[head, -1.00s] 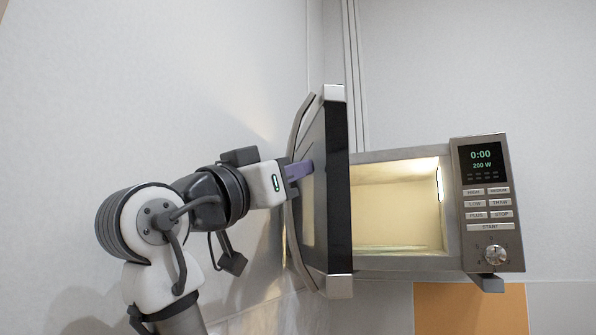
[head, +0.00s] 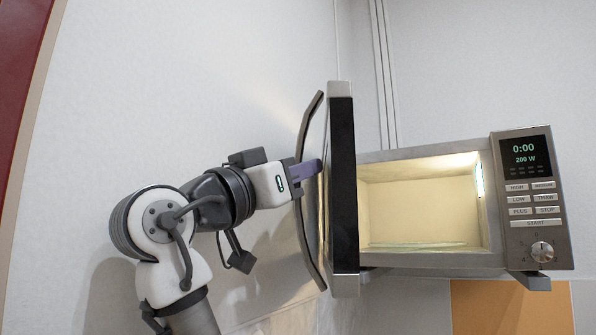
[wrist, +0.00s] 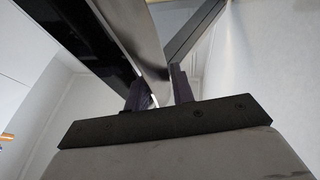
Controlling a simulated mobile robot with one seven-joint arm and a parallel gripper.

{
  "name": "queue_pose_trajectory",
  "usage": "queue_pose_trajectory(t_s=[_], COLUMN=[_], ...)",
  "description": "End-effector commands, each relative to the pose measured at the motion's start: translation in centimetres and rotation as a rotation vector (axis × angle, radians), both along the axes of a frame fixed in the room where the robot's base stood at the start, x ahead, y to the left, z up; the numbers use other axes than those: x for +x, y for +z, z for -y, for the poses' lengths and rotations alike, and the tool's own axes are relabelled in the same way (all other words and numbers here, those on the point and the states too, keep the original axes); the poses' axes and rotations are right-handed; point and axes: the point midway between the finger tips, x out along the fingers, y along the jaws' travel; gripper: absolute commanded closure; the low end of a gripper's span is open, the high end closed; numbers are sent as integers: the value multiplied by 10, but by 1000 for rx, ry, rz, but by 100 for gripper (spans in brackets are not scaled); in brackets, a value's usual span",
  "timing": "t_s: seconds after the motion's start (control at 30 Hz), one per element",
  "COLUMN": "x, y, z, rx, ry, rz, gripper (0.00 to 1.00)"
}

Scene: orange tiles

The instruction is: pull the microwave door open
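The microwave (head: 530,190) stands at the right in the head view, with its lit cavity (head: 415,205) exposed. Its door (head: 343,200) stands wide open, swung out at the cavity's left side and seen nearly edge-on. The curved dark handle (head: 306,215) is on the door's left, outer face. My gripper (head: 308,170) is at the handle's middle, with a purple finger reaching past the bar towards the door. In the wrist view my gripper's fingers (wrist: 160,92) are close together around a metal bar that seems to be the handle; the exact contact is partly hidden.
A plain pale wall (head: 200,80) fills the left and back. An orange tile (head: 510,305) shows below the microwave. The control panel (head: 530,185) reads 0:00. The space left of the door holds only my arm.

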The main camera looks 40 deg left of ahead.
Motion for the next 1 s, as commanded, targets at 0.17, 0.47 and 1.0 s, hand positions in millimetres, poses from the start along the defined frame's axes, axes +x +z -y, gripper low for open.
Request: queue_pose_trajectory(t_s=[0.17,0.47,1.0], x=[0,-1,-92], y=[1,0,-41], z=[0,0,-6], rx=[0,0,0], ry=[-1,-1,2], rz=[1,1,3], gripper=[54,53,53])
